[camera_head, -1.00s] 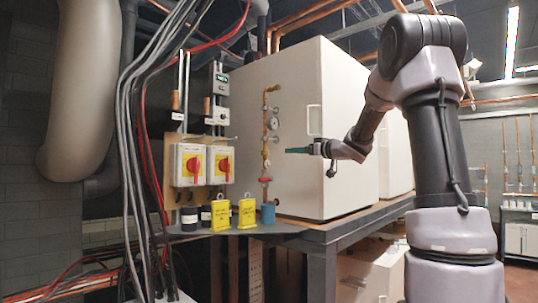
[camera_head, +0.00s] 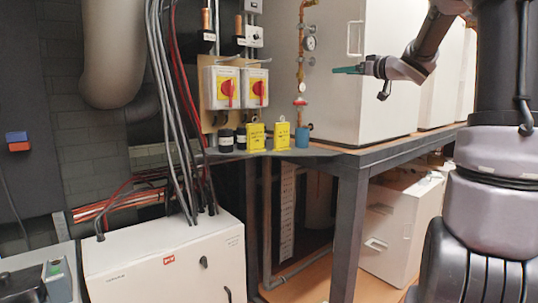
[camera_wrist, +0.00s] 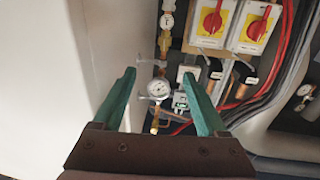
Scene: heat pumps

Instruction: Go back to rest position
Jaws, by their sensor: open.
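My gripper (camera_head: 348,70) is stretched out in front of the white heat pump cabinet (camera_head: 385,95) in the head view. Its green fingers are apart and empty in the wrist view (camera_wrist: 165,78). A pressure gauge (camera_wrist: 158,89) on the copper pipe shows between the fingers, beyond them. In the head view the gauge (camera_head: 309,43) is left of the gripper, apart from it. My arm runs from the right side of the head view across to the cabinet.
Two red-and-yellow switches (camera_head: 228,88) are on a panel left of the cabinet. Yellow tags (camera_head: 256,137) and a blue cup (camera_head: 302,136) stand on the metal table edge (camera_head: 350,160). Grey and red cables hang at left. A white control box (camera_head: 165,262) stands lower left.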

